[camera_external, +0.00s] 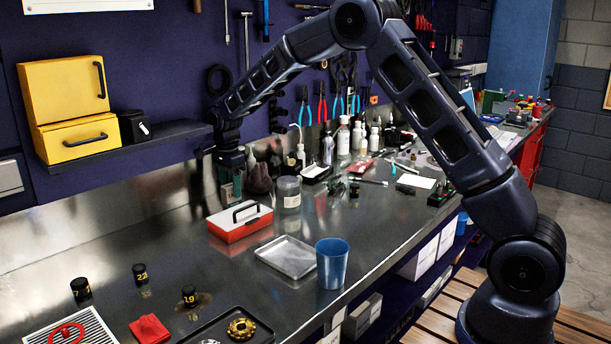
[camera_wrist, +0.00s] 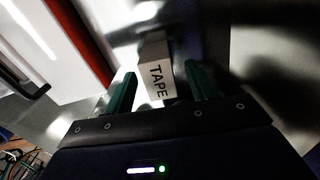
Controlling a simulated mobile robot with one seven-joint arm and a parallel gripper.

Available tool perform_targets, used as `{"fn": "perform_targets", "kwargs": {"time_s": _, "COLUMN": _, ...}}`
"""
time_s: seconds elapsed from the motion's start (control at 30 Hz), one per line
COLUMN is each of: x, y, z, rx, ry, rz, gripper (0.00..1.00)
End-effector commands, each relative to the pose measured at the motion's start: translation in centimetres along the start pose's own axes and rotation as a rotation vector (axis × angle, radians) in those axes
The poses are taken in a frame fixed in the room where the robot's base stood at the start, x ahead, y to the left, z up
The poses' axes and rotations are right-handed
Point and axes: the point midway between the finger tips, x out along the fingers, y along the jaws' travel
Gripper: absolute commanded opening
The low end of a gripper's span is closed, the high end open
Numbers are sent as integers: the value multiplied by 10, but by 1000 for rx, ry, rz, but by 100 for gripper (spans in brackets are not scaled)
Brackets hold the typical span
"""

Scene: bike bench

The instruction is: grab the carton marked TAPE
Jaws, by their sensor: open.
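The carton marked TAPE (camera_wrist: 157,80) is a small pale box with black lettering in the wrist view. It stands near the back of the steel bench and lies between the two green fingers of my gripper (camera_wrist: 160,72). My gripper is open around it, with a visible gap to the right finger; I cannot tell whether the left finger touches it. In the external view my gripper (camera_external: 230,188) points down at the back of the bench, and I cannot make out the carton there.
A red box with a white lid and black handle (camera_external: 240,221) sits just in front of my gripper; it also shows at the left of the wrist view (camera_wrist: 62,50). A clear jar (camera_external: 288,191) stands to the right. The dark shelf (camera_external: 130,146) with yellow cases is to the left.

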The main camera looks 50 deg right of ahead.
Motion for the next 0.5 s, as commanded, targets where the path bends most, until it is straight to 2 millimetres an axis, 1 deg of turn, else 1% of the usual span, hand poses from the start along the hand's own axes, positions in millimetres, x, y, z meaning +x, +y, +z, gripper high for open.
{"fn": "perform_targets", "kwargs": {"time_s": 0.03, "x": 8, "y": 1, "z": -1, "rx": 1, "ry": 0, "rz": 1, "gripper": 56}}
{"fn": "perform_targets", "kwargs": {"time_s": 0.1, "x": 18, "y": 1, "z": -1, "rx": 1, "ry": 0, "rz": 1, "gripper": 56}}
{"fn": "perform_targets", "kwargs": {"time_s": 0.2, "x": 27, "y": 1, "z": 0, "rx": 1, "ry": -1, "rz": 0, "gripper": 56}}
{"fn": "perform_targets", "kwargs": {"time_s": 0.43, "x": 29, "y": 1, "z": 0, "rx": 0, "ry": 0, "rz": -1, "gripper": 56}}
{"fn": "perform_targets", "kwargs": {"time_s": 0.47, "x": 29, "y": 1, "z": 0, "rx": 0, "ry": 0, "rz": -1, "gripper": 52}}
{"fn": "perform_targets", "kwargs": {"time_s": 0.5, "x": 29, "y": 1, "z": 0, "rx": 0, "ry": 0, "rz": -1, "gripper": 45}}
